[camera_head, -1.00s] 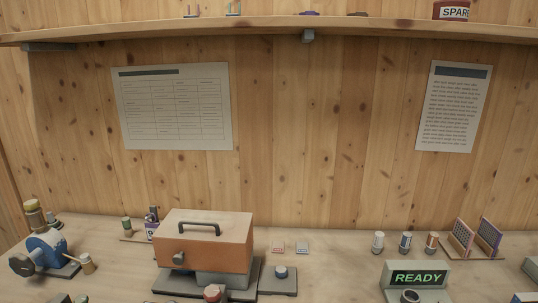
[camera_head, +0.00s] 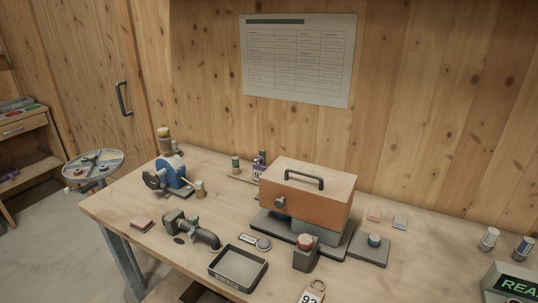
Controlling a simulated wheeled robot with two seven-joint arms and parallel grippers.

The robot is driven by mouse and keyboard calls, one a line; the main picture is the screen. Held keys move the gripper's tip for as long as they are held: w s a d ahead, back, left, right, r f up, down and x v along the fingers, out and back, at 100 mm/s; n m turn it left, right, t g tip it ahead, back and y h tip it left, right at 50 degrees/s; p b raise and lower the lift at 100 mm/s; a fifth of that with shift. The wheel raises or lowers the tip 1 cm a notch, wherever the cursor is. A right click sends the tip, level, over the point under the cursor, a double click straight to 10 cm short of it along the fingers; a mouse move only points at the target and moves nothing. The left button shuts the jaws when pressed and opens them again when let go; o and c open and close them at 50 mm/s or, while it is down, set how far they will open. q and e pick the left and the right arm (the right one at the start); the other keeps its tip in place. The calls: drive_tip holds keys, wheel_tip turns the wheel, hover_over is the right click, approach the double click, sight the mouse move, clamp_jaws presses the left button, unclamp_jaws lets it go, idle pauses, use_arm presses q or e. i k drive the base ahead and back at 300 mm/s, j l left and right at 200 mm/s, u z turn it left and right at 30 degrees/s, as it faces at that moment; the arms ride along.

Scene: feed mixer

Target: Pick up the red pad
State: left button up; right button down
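A small flat reddish-brown block (camera_head: 142,224), which looks like a pad, lies near the front left edge of the workbench (camera_head: 118,203). It lies left of a grey pipe fitting with a valve (camera_head: 203,236), apart from it. Small red items also show on the round tray at the far left, too small to tell what they are. Neither of my grippers is in view.
A blue grinder-like machine (camera_head: 172,172), an orange box machine (camera_head: 308,193) and an empty dark tray (camera_head: 238,288) stand on the bench. A round tray stand (camera_head: 94,158) and a wooden drawer cabinet (camera_head: 22,126) stand at left, with open floor between.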

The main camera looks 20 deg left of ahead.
sight(140, 223)
drive_tip(key=u, duration=1.7)
